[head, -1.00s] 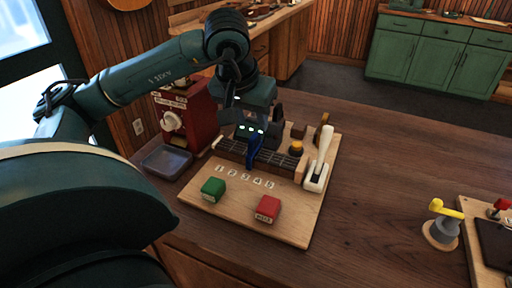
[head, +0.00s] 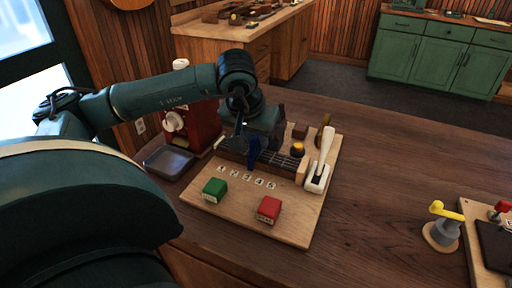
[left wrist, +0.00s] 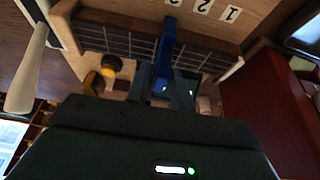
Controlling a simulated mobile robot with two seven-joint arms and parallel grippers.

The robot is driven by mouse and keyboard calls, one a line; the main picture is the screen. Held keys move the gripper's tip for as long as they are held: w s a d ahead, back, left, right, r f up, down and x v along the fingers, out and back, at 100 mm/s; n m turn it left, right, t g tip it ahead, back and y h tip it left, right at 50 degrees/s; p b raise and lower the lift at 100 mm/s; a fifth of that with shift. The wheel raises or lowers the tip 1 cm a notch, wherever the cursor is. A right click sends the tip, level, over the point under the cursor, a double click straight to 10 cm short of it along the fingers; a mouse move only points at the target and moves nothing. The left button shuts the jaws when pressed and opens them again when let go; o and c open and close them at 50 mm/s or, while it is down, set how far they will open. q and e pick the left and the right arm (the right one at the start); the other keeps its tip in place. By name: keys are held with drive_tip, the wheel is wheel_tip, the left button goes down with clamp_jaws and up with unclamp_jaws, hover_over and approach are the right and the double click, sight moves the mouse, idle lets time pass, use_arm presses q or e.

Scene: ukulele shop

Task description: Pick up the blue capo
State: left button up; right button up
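The blue capo (head: 254,152) stands upright on the fretted neck (head: 281,160) on the wooden board, behind the number labels. It also shows in the left wrist view (left wrist: 166,45), over the neck's edge. My left gripper (head: 248,142) is down at the capo from behind. In the left wrist view its two dark fingers (left wrist: 163,84) lie close on both sides of the capo's near end and look shut on it. The finger ends are partly dark, and the capo's underside is hidden. My right gripper is in neither view.
The board (head: 235,211) also bears a green block (head: 214,190), a red block (head: 268,210), a white-handled lever (head: 322,160) and a yellow knob (head: 297,150). A red machine (head: 203,125) and grey tray (head: 168,162) stand left.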

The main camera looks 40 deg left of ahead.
use_arm(q)
clamp_jaws()
